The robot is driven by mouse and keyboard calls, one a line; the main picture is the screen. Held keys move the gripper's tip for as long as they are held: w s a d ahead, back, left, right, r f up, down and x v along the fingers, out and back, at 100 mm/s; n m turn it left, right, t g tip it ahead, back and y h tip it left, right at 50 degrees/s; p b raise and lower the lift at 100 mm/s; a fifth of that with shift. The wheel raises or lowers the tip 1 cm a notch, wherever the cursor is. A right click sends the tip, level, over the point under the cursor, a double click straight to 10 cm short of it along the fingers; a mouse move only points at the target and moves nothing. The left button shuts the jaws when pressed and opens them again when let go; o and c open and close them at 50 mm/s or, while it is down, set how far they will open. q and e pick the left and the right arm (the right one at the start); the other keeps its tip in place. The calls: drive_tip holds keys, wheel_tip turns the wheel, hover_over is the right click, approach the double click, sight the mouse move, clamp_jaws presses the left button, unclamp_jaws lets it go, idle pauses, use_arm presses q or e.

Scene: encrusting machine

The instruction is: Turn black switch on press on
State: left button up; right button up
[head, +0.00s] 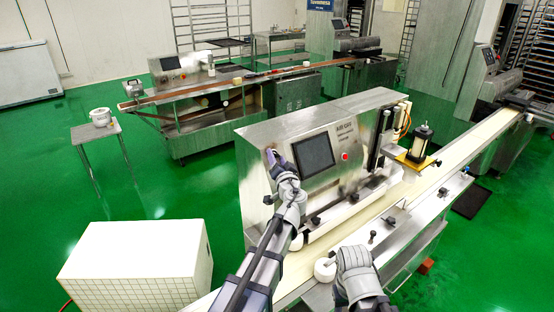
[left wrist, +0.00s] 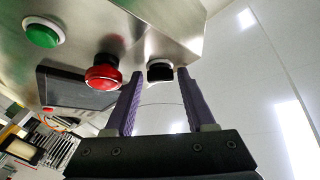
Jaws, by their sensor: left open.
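The steel press (head: 262,140) stands in the middle of the head view, with a dark screen (head: 313,153) on its front panel. My left gripper (head: 272,157) is at the panel's left end, left of the screen. In the left wrist view the black switch (left wrist: 160,70) sits on the panel in a pale collar. The open purple fingers of the left gripper (left wrist: 160,77) point at it, one tip on each side; contact cannot be told. The switch is hidden in the head view. My right arm shows at the lower middle; its jaws cannot be made out.
In the left wrist view a red button (left wrist: 103,73) is close left of the switch, near one finger. A green button (left wrist: 43,32) is farther left. A conveyor (head: 470,150) runs along the press front. A white tiled block (head: 135,262) stands lower left.

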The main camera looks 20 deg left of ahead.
use_arm(q)
drive_tip(key=shift+s, duration=0.1)
drive_tip(key=shift+c, duration=0.2)
clamp_jaws()
drive_tip(key=m+h+p, duration=0.1)
drive_tip(key=r+m+h+p, duration=0.1)
drive_tip(key=m+p, duration=0.1)
drive_tip(key=shift+a, duration=0.15)
drive_tip(key=m+h+p, duration=0.1)
drive_tip(key=m, duration=0.1)
drive_tip(key=m+g+h+p, duration=0.1)
drive_tip(key=m+p, duration=0.1)
drive_tip(key=m+g+p, duration=0.1)
drive_tip(key=p, duration=0.1)
drive_tip(key=shift+a+r+m+h, duration=0.15)
drive_tip(key=shift+r+m+h, duration=0.15)
drive_tip(key=shift+m+h, duration=0.1)
drive_tip(key=m+g+p, duration=0.1)
drive_tip(key=p, duration=0.1)
drive_tip(key=m+g+h+p, duration=0.1)
drive_tip(key=m+p, duration=0.1)
drive_tip(key=m+g+p, duration=0.1)
drive_tip(key=m+p, duration=0.1)
drive_tip(key=shift+w+a+r+p, duration=0.1)
drive_tip(key=shift+w+r+p, duration=0.15)
drive_tip(key=shift+p, duration=0.15)
drive_tip(key=shift+w+m+g+p, duration=0.1)
drive_tip(key=shift+m+g+p, duration=1.1)
drive_tip(key=shift+m+p, duration=0.45)
